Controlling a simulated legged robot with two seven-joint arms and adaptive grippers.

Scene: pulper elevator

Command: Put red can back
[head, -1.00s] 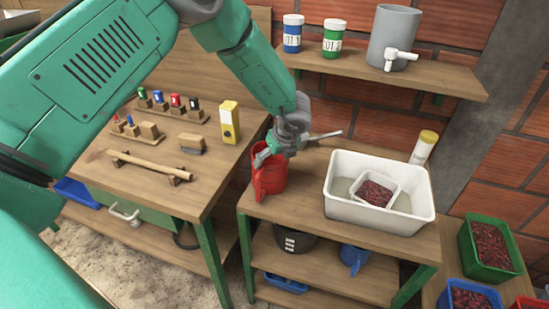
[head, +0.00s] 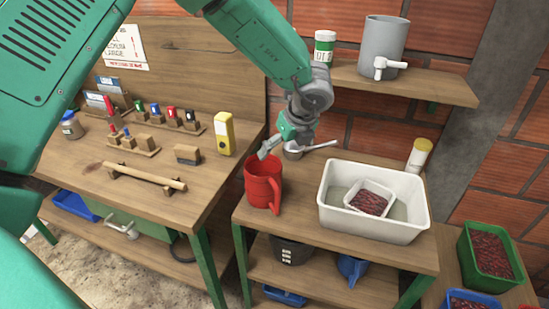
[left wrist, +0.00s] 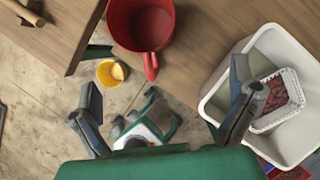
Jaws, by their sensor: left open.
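The red can (head: 263,188), an open-topped jug with a side handle, stands upright on the wooden side table (head: 300,222), near its left end. It also shows at the top of the left wrist view (left wrist: 168,28), with its handle pointing down the picture. My left gripper (head: 274,143) is just above and behind the can's rim in the head view. Its two fingers are spread wide with nothing between them in the left wrist view (left wrist: 163,85), and the can is apart from them. My right gripper is not in view.
A white basin (head: 375,226) with a small tray of red beans stands right of the can. The workbench (head: 215,175) is at left, a wall shelf (head: 430,86) above. A yellow cup (left wrist: 111,72) shows below.

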